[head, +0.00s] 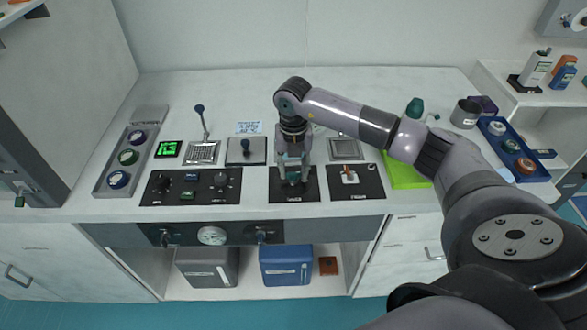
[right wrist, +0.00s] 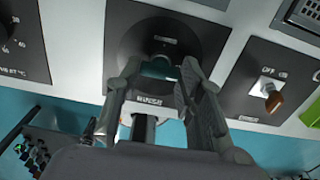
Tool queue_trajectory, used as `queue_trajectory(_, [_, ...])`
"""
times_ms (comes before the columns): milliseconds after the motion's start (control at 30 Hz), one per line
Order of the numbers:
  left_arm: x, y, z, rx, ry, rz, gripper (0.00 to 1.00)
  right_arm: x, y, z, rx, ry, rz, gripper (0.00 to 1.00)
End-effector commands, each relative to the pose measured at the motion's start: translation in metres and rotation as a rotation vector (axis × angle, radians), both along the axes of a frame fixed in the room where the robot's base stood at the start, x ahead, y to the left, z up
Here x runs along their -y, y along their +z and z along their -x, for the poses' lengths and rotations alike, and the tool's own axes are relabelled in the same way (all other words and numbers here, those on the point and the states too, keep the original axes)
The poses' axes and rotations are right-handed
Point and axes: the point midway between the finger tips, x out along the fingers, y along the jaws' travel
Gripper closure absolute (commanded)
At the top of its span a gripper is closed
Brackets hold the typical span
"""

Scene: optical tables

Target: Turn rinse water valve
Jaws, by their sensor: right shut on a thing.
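A teal valve handle (right wrist: 158,68) sits on a black square plate (head: 306,193) on the counter. My right gripper (head: 293,178) reaches straight down over this plate, with its fingers on both sides of the handle. In the right wrist view my right gripper (right wrist: 155,78) is shut on the teal handle, and the fingers hide part of it. The label on the plate is too blurred to read. My left gripper is not in view.
A black plate with an orange-tipped OFF/ON switch (head: 348,175) lies just right. A panel with knobs (head: 190,187) lies left. A black lever block (head: 247,150) and a tall lever (head: 201,120) stand behind. A gauge (head: 211,235) is on the counter's front.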

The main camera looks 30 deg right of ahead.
Motion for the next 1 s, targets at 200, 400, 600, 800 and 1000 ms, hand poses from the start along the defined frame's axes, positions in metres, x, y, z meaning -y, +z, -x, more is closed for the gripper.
queue_trajectory(200, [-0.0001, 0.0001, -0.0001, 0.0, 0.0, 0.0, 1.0, 0.0006, 0.0015, -0.001, 0.003, -0.026, 0.001, 0.93])
queue_trajectory(400, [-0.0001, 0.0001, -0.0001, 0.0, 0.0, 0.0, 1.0, 0.0005, 0.0015, -0.0011, 0.004, -0.027, 0.0, 0.93])
queue_trajectory(600, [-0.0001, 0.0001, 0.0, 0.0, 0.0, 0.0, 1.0, 0.0006, 0.0014, -0.0012, 0.004, -0.027, 0.0, 0.61])
queue_trajectory(800, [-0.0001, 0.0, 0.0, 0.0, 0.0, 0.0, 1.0, 0.0004, 0.0008, -0.0006, 0.002, -0.025, 0.0, 0.48])
queue_trajectory(1000, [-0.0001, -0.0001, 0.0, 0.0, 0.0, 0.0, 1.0, 0.0002, 0.0004, -0.0003, 0.001, -0.024, 0.001, 0.45])
